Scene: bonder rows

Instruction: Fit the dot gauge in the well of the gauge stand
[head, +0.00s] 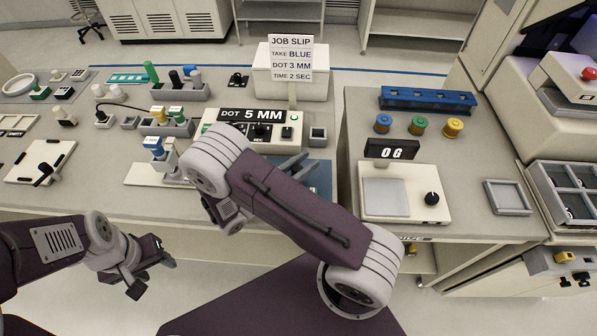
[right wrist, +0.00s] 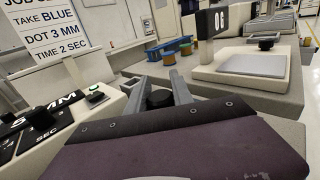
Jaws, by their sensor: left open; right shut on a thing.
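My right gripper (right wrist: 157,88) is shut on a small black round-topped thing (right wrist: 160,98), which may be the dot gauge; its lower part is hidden. In the head view my right gripper (head: 291,164) is mostly behind my own arm, over a dark blue mat (head: 320,178), and the held thing is hidden. A small grey block with a dark square recess (head: 318,135) stands just beyond, right of the dispenser; I cannot tell whether it is the gauge stand. My left gripper (head: 152,277) is open and empty in front of the bench's near edge.
The dispenser (head: 283,138) reads DOT 5 MM; the job slip (head: 291,58) reads DOT 3 MM. Left are a syringe rack (head: 178,92) and a white fixture (head: 157,172). On the right bench are a scale (head: 404,205), coloured spools (head: 418,126) and a square tray (head: 508,197).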

